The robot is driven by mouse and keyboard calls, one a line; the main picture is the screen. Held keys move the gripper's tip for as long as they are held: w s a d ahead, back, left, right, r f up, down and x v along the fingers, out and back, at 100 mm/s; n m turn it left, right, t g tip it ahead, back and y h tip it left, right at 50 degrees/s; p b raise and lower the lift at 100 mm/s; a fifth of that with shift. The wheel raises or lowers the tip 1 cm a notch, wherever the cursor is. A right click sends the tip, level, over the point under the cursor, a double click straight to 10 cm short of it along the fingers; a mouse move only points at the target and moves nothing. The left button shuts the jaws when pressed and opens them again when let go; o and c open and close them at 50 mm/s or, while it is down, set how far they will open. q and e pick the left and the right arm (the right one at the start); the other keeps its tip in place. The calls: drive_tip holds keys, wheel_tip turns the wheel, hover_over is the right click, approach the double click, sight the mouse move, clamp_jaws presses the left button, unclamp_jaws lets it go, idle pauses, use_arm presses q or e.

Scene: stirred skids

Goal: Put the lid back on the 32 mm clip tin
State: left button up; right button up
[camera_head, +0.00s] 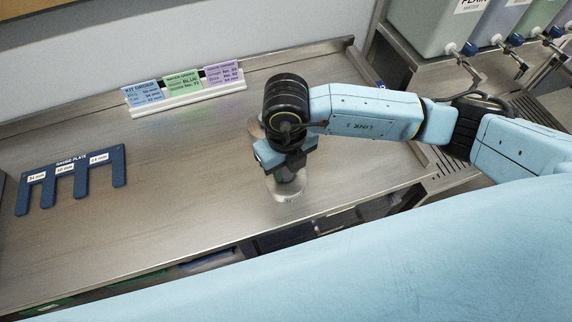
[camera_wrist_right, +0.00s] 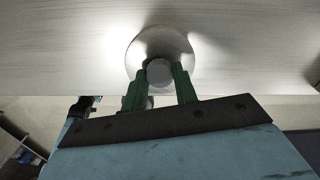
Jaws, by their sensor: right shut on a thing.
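My right gripper (camera_head: 287,177) points down over the steel table, in the middle of the head view. In the right wrist view its green fingers (camera_wrist_right: 160,84) are shut on the grey knob of a round metal lid (camera_wrist_right: 160,45). A shiny round metal thing (camera_head: 289,194) shows below the fingers in the head view. I cannot tell lid from tin there, nor whether the lid touches a tin. Another round metal thing (camera_head: 256,128) shows behind the wrist, mostly hidden. My left gripper is not in view.
A blue gauge plate (camera_head: 72,178) with labelled slots lies on the table at left. A white card holder (camera_head: 188,101) with three order cards stands at the back. Dispensers with taps (camera_head: 433,25) are at the upper right. The left-middle table is clear.

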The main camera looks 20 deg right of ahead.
drive_tip(key=o, duration=1.5)
drive_tip(key=shift+o, duration=0.2)
drive_tip(key=shift+r+p, duration=2.45)
drive_tip(key=shift+r, duration=1.1)
drive_tip(key=shift+c, duration=0.4)
clamp_jaws()
